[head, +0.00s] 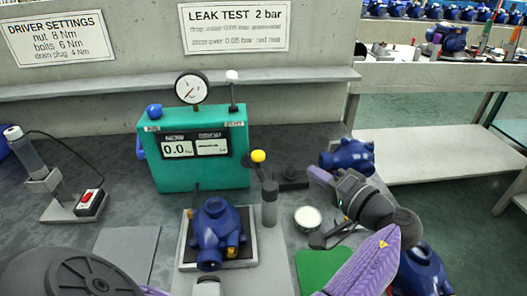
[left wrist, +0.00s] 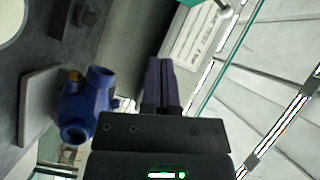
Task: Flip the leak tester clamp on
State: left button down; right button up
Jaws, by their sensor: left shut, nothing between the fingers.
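The teal leak tester (head: 190,178) stands at the back of the bench, with a gauge on top and a display reading 0.0. A clamp lever with a yellow knob (head: 258,156) stands nearly upright on a grey post (head: 269,207) at its front right. A blue pump (head: 214,226) sits on the dark plate in front of the tester. My left gripper (head: 320,176) is to the right of the lever, apart from it, near another blue pump (head: 348,158). In the left wrist view its fingers (left wrist: 160,80) are together and empty. My right gripper is not seen.
A round white-topped container (head: 307,218) and a green mat (head: 322,268) lie right of the post. A blue pump (head: 422,270) stands at the lower right, partly behind my arm. A screwdriver stand (head: 70,205) is at left. A grey mat (head: 127,252) is bare.

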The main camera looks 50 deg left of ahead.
aim_at(256, 165)
pick_arm(q)
jog(key=s+a+f+b, duration=0.1)
jog(key=s+a+f, duration=0.1)
jog(key=a, duration=0.9)
jog(key=shift+b, duration=0.4)
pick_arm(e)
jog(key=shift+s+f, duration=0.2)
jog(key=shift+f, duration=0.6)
pick_arm(q)
jog(key=shift+s+a, duration=0.1)
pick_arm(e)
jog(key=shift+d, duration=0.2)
